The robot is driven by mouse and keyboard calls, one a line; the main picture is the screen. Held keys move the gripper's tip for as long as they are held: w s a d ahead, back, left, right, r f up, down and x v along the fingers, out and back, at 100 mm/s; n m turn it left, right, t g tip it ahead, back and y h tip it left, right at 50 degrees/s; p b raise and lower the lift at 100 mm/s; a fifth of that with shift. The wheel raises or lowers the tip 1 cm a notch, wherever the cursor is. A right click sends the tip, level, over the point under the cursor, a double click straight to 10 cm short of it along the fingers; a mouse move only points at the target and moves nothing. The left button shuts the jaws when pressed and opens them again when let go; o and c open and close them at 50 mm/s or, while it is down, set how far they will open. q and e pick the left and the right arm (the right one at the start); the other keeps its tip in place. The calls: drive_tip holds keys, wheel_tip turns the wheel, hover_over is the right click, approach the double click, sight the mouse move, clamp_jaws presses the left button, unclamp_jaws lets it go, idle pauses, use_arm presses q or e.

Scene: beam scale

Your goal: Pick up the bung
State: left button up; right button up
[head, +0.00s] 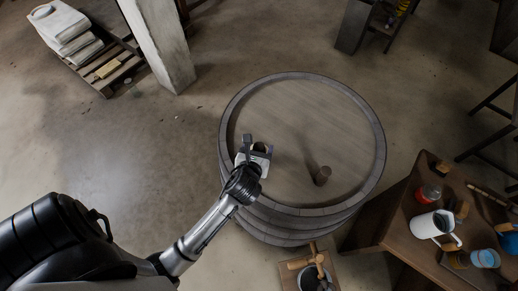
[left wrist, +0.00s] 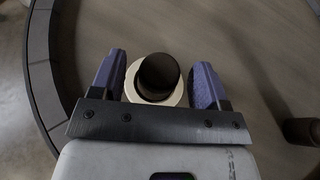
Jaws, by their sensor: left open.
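A dark, round-topped stopper, which looks like the bung (left wrist: 159,72), sits on a cream ring (left wrist: 137,92) in the left wrist view. My left gripper (left wrist: 158,80) is open, with one purple-padded finger on each side of it. The pads are close to the cream ring; I cannot tell whether they touch it. In the head view my left gripper (head: 257,150) is over the left part of the barrel top (head: 290,115) and partly hides the bung. My right gripper is not in view.
A short brown cylinder (head: 321,175) stands on the barrel top to the right of the gripper; it also shows in the left wrist view (left wrist: 302,130). The barrel has a raised rim. A cluttered wooden table (head: 405,235) with a white jug (head: 432,224) stands at lower right.

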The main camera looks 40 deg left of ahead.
sight(261, 148)
use_arm(q)
drive_tip(key=shift+w+a+f, duration=0.2)
drive_tip(key=shift+w+f, duration=0.05)
drive_tip(key=shift+w, duration=0.15)
drive_tip(key=shift+c, duration=0.2)
drive_tip(key=c, duration=1)
drive_tip(key=shift+r, duration=0.15)
drive_tip(key=shift+r, duration=0.55)
drive_tip(key=r, duration=0.1)
drive_tip(key=d+r, duration=0.1)
drive_tip(key=r, duration=0.1)
drive_tip(key=shift+r, duration=0.15)
drive_tip(key=d+r, duration=0.2)
drive_tip(key=d, duration=0.1)
drive_tip(key=d+r, duration=0.2)
drive_tip(key=d, duration=0.2)
drive_tip(key=d+r, duration=0.2)
drive_tip(key=d, duration=0.1)
drive_tip(key=shift+d+r, duration=0.2)
drive_tip(key=shift+d, duration=0.15)
